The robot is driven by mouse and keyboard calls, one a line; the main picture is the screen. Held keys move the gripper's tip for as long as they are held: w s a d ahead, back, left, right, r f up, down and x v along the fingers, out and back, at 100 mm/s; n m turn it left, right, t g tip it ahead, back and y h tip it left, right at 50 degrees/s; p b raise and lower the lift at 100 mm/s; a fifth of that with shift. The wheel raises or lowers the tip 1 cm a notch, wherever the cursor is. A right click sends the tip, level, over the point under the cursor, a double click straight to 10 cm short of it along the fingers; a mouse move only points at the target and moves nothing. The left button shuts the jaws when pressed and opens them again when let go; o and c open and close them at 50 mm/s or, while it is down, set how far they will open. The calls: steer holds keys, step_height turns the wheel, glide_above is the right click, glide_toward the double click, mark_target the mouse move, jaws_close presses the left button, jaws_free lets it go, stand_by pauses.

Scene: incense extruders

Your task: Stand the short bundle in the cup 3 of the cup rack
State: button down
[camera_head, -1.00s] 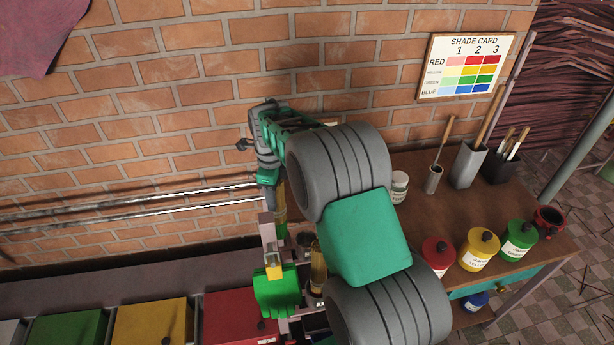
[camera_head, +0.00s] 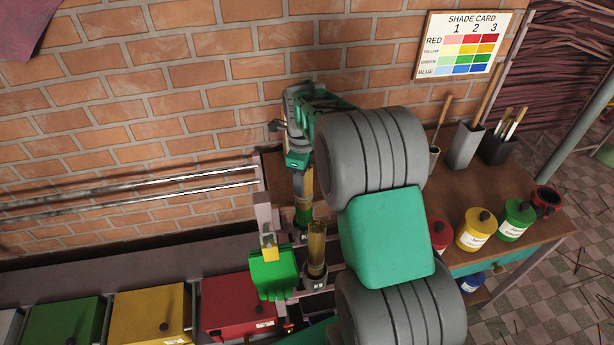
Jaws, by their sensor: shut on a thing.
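My gripper (camera_head: 302,162) is shut on the top of a bundle (camera_head: 307,184). The bundle is tan-brown with a green lower end, and hangs about upright. Another brown bundle (camera_head: 317,243) stands upright in a dark cup (camera_head: 314,284), below and slightly right of the held one in the picture. The cup seems to belong to the cup rack, which is mostly hidden behind my arm. I cannot read the cup numbers. Whether the held bundle's lower end is inside a cup or above the rack, I cannot tell.
A green fingered piece with a yellow block (camera_head: 272,270) stands left of the cup. Red (camera_head: 238,304), yellow (camera_head: 150,316) and green (camera_head: 62,323) boxes line the lower left. Lidded jars (camera_head: 475,229) stand on the wooden table at right. A brick wall is behind.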

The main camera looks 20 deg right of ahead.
mark_target(303, 199)
step_height(303, 199, down, 8)
steer(key=b, duration=0.4)
stand_by(0.3)
steer(key=c, duration=0.6)
jaws_free()
steer(key=shift+c, duration=0.2)
step_height(303, 199, up, 8)
steer(key=shift+b, duration=0.4)
